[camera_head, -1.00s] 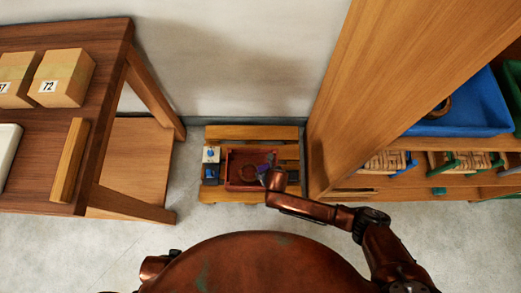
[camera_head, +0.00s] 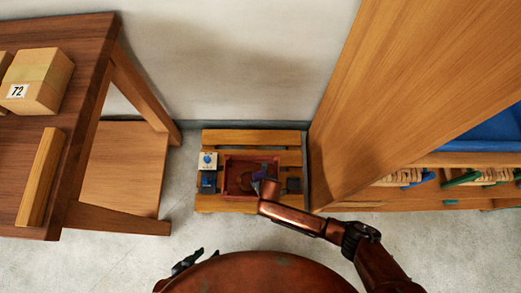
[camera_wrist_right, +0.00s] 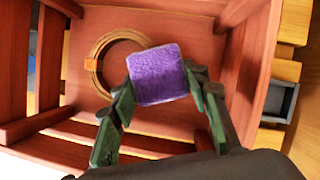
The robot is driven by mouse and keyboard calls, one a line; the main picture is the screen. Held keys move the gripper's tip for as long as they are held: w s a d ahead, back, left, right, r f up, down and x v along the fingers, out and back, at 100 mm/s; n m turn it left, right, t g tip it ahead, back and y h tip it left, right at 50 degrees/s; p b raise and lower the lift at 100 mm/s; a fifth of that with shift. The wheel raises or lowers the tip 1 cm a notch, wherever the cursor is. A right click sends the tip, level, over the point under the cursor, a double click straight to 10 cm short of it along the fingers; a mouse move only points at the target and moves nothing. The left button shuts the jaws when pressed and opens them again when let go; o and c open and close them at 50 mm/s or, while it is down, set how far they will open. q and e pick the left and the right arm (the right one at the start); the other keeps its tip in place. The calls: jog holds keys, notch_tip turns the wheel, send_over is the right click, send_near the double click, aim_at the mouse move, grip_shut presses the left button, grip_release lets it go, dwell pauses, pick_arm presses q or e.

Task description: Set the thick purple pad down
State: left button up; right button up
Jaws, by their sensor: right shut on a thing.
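The thick purple pad (camera_wrist_right: 158,72) is a square fuzzy block held between the green-black fingers of my right gripper (camera_wrist_right: 162,86). It is over the inside of a red wooden crate (camera_wrist_right: 190,28); I cannot tell whether it touches the crate's floor. In the head view the pad (camera_head: 259,175) is a small purple patch by the right gripper (camera_head: 265,182), at the crate's (camera_head: 228,172) right part. My left gripper (camera_head: 187,262) shows as a dark shape beside my body, far from the crate; its jaws are unclear.
A wooden ring (camera_wrist_right: 98,62) with an orange tag lies in the crate. The crate stands on a slatted wooden bench (camera_head: 250,138), with blue-and-white items (camera_head: 207,161) on its left and a dark tray (camera_head: 293,185) on its right. A table (camera_head: 80,75) and a tall cabinet (camera_head: 400,80) flank it.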

pick_arm(q)
jog(key=shift+r, duration=0.1)
pick_arm(e)
jog(key=shift+r, duration=0.1)
jog(key=shift+f, duration=0.45)
pick_arm(q)
jog(key=shift+w+d+f, duration=0.15)
jog(key=shift+w+f, duration=0.05)
pick_arm(e)
jog(key=o, duration=0.9)
jog(key=shift+r, duration=0.6)
pick_arm(q)
jog(key=s+a+r+g+y+p, duration=0.2)
jog(key=s+a+r+g+p, duration=0.3)
jog(key=s, duration=0.5)
jog(key=shift+a+r+p, duration=1.2)
jog(key=shift+a+r, duration=0.2)
jog(key=shift+a, duration=0.2)
pick_arm(e)
jog(key=shift+v, duration=5.85)
